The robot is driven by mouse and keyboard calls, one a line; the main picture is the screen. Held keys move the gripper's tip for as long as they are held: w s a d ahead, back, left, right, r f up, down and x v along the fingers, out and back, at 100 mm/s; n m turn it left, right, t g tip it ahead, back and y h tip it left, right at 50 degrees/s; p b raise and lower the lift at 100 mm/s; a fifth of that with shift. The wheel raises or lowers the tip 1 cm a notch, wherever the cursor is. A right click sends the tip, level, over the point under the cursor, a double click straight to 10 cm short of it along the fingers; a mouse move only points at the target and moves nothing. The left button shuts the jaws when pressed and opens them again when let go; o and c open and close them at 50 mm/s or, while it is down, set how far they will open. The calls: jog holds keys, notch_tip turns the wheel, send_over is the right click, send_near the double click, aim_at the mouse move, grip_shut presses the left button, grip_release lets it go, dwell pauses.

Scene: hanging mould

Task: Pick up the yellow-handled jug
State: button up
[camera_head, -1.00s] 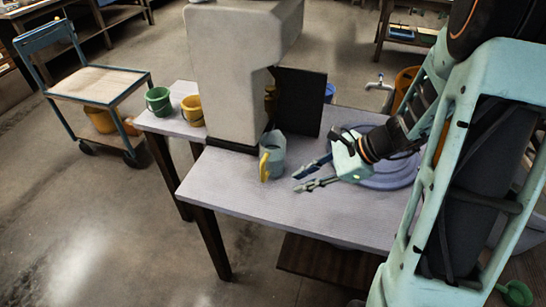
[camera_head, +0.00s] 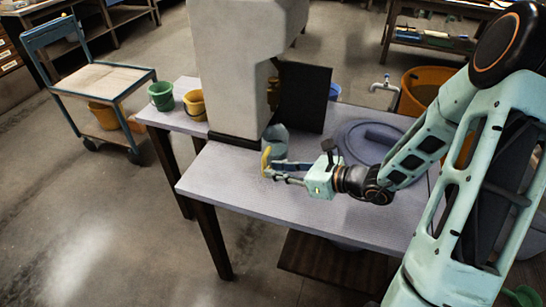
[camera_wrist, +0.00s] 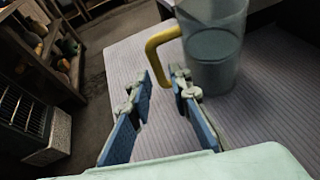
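The jug (camera_head: 276,138) is a grey, translucent-looking vessel with a yellow handle (camera_head: 265,160). It stands upright on the grey table (camera_head: 235,185), close to the big pale block. In the wrist view the jug body (camera_wrist: 213,65) is at the upper right, and its handle (camera_wrist: 158,42) curves out to the left. My gripper (camera_head: 270,170) is at the handle side of the jug, low over the table. In the wrist view my gripper (camera_wrist: 163,78) is open, its two blue fingers either side of the handle's lower end. Whether a finger touches the handle I cannot tell.
A large pale block (camera_head: 235,70) and a dark panel (camera_head: 303,97) stand behind the jug. A round blue-grey disc (camera_head: 352,150) lies to the right. Green (camera_head: 160,96) and yellow (camera_head: 194,107) buckets sit at the left. The table's front is clear.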

aim_at(264, 169)
jog(key=x, duration=0.5)
jog(key=shift+s+b, duration=0.1)
jog(key=shift+b, duration=0.2)
grip_shut()
